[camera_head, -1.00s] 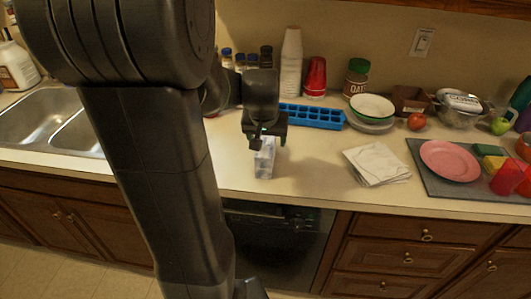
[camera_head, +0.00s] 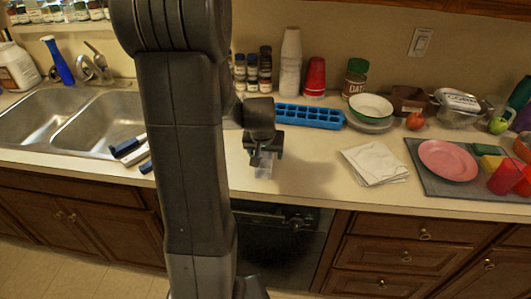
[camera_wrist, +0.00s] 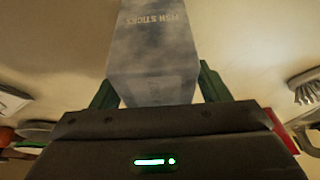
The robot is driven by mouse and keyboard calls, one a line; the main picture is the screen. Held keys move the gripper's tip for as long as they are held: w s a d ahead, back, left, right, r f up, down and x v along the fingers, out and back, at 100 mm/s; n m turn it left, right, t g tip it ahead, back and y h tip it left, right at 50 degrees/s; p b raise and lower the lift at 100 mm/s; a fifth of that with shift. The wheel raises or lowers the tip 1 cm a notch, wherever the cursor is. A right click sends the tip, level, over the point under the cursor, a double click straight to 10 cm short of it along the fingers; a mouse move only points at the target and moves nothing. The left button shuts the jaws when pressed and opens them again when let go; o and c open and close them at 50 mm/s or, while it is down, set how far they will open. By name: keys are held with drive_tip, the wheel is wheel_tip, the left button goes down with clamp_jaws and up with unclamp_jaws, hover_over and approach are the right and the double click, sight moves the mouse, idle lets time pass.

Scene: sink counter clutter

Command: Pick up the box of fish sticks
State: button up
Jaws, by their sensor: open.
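The box of fish sticks (camera_head: 264,171) is a small pale grey-white box standing on the counter in front of the blue ice tray. In the head view my gripper (camera_head: 263,156) is over its upper part, hiding most of it, and only its lower end shows. In the wrist view the box (camera_wrist: 153,45) shows the words "FISH STICKS" and lies between the two green fingers of my gripper (camera_wrist: 158,85). The fingers are open, one on each side of the box. Whether either one touches it is unclear.
The blue ice tray (camera_head: 309,116) lies behind my gripper. Folded white cloths (camera_head: 375,162) lie to the right. A grey mat (camera_head: 437,183) with a pink plate (camera_head: 448,160) is further right. The double sink (camera_head: 95,125) is left. Counter between box and cloths is clear.

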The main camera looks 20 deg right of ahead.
drive_tip(key=shift+c, duration=0.4)
drive_tip(key=shift+r, duration=0.1)
drive_tip(key=c, duration=1.3)
